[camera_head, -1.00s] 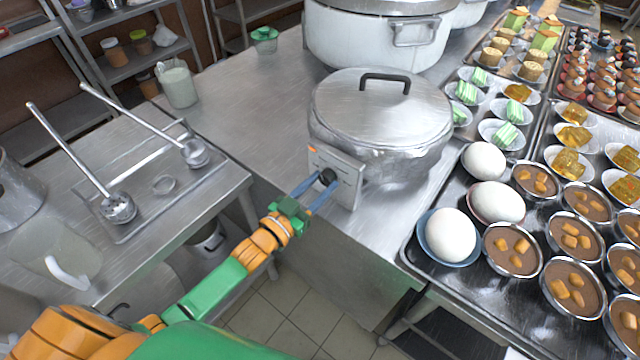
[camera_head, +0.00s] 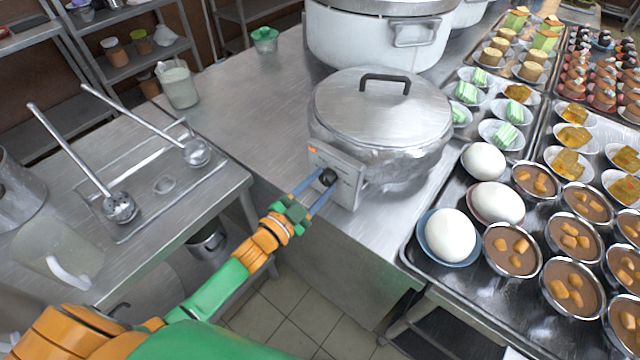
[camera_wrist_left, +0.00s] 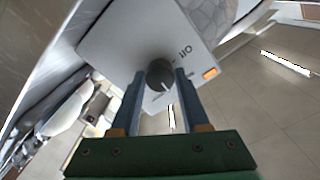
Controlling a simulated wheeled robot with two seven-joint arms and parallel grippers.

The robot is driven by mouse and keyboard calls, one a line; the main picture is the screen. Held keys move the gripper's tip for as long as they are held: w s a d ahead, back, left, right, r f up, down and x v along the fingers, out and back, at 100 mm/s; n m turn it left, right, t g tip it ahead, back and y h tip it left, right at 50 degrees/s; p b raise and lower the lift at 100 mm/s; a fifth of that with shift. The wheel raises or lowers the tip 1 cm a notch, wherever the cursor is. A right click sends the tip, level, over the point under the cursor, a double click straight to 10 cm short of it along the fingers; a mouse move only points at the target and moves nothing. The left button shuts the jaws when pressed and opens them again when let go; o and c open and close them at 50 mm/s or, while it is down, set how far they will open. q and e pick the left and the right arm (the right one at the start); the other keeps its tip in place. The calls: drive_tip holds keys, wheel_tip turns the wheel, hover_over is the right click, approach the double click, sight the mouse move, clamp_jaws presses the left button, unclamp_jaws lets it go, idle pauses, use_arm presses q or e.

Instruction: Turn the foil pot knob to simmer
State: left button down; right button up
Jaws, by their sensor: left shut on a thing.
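The foil pot (camera_head: 385,120), wrapped in crinkled foil under a steel lid with a black handle, stands on the steel counter. Its control panel (camera_head: 345,190) faces my left arm and carries a black knob (camera_head: 327,177). My left gripper (camera_head: 322,185) has its two blue fingers on either side of the knob and is shut on it. In the left wrist view the knob (camera_wrist_left: 160,74) sits between the fingers, with a white pointer line on it. My right gripper is not in view.
A white pot (camera_head: 380,40) stands behind the foil pot. A tray (camera_head: 412,262) with eggs and cups of dessert is at the right. A side table (camera_head: 140,215) with two ladles is at the left, with floor between it and the counter.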

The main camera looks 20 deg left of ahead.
use_arm(q)
drive_tip(key=shift+m, duration=2.3)
drive_tip(key=shift+c, duration=1.9)
unclamp_jaws()
drive_tip(key=b+v, duration=0.1)
drive_tip(key=v, duration=0.6)
drive_tip(key=shift+r, duration=0.1)
